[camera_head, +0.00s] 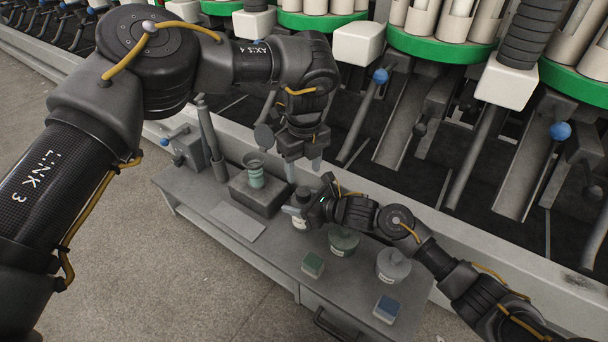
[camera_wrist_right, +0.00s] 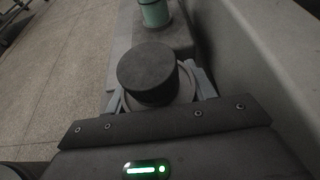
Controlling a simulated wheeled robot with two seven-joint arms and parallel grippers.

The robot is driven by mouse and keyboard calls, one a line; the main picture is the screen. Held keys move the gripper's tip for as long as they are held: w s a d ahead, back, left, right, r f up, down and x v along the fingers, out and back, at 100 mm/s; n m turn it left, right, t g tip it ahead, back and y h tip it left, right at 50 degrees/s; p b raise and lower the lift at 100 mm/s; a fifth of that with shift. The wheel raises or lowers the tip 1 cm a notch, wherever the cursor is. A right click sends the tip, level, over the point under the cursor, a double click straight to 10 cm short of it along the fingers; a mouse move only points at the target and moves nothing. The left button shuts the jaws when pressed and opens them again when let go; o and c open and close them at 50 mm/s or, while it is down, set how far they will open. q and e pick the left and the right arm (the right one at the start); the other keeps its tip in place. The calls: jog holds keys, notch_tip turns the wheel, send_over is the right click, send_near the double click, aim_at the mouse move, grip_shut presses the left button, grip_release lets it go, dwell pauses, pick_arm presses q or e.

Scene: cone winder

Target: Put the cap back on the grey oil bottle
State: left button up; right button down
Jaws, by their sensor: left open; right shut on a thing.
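The grey oil bottle (camera_head: 299,222) stands over the bench and carries a pale label. My right gripper (camera_head: 312,214) is shut around it from the right. A dark round cap (camera_wrist_right: 148,72) shows on top of the bottle in the right wrist view, with the bottle's paler shoulder (camera_wrist_right: 186,84) below it between the fingers. The cap also shows in the head view (camera_head: 303,192). I cannot tell whether it is fully seated. My left gripper (camera_head: 303,170) is open, pointing down just above the cap, with its fingers apart and nothing between them.
A green ribbed piece (camera_head: 256,175) stands on a dark block (camera_head: 250,198) left of the bottle, beside a flat plate (camera_head: 238,221). A green pot (camera_head: 343,242), grey pot (camera_head: 393,265), green box (camera_head: 313,264) and blue box (camera_head: 386,309) stand to the right. The winder runs behind the bench.

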aim_at(303, 191)
pick_arm(q)
jog(key=shift+r, duration=0.35)
jog(key=shift+f, duration=0.1)
jog(key=shift+f, duration=3.9)
jog(key=shift+a, duration=0.1)
jog(key=c, duration=1)
jog(key=o, duration=1)
jog(key=shift+o, duration=0.2)
